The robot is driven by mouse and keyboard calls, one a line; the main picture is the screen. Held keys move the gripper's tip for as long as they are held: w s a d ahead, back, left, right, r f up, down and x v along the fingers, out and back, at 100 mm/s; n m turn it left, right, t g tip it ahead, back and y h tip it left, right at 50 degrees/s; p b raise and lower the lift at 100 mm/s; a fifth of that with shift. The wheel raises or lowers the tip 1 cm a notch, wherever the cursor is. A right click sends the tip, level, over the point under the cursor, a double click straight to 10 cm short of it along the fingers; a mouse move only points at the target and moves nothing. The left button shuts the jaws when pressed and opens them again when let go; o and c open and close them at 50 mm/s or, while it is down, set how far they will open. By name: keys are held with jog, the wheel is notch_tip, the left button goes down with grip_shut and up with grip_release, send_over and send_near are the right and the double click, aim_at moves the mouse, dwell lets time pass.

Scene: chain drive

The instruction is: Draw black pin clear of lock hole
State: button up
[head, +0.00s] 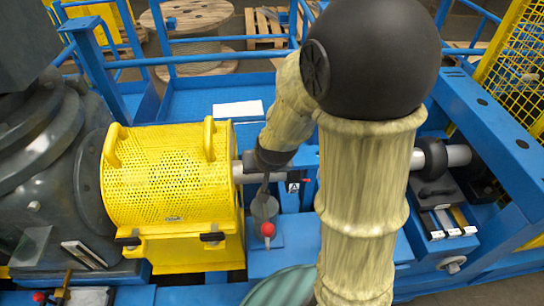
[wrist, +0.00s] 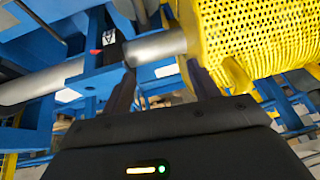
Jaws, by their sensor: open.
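I cannot make out the black pin or its lock hole for certain in either view. My gripper shows in the wrist view (wrist: 160,78) with its two dark fingers apart and nothing clearly held between them. Beyond the fingers lies a grey shaft (wrist: 158,48) running into the yellow perforated guard (wrist: 235,40). In the head view the guard (head: 170,185) is at left, and my arm comes down to its right, over the shaft. A plate marked A (head: 293,187) sits just right of the arm's dark end. My arm hides much of this area.
A lever with a red knob (head: 267,229) stands right of the guard. A blue frame (head: 450,110) and rails surround the drive. A dark grey housing (head: 45,160) is at far left.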

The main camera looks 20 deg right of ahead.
jog(key=w+d+f+m+t+h, duration=0.1)
jog(key=w+f+m+t+h, duration=0.3)
jog(key=w, duration=0.8)
jog(key=s+d+f+m+h+b, duration=0.1)
jog(key=d+f+m+h, duration=0.3)
jog(key=h, duration=0.7)
jog(key=shift+s+d+m, duration=0.25)
jog(key=shift+d+m, duration=0.2)
jog(key=shift+m, duration=0.25)
jog(key=shift+w, duration=0.1)
jog(key=p+x, duration=0.2)
jog(key=x, duration=1)
jog(key=shift+r, duration=0.25)
jog(key=c, duration=1.2)
jog(key=shift+o, duration=0.2)
jog(key=shift+r, duration=0.1)
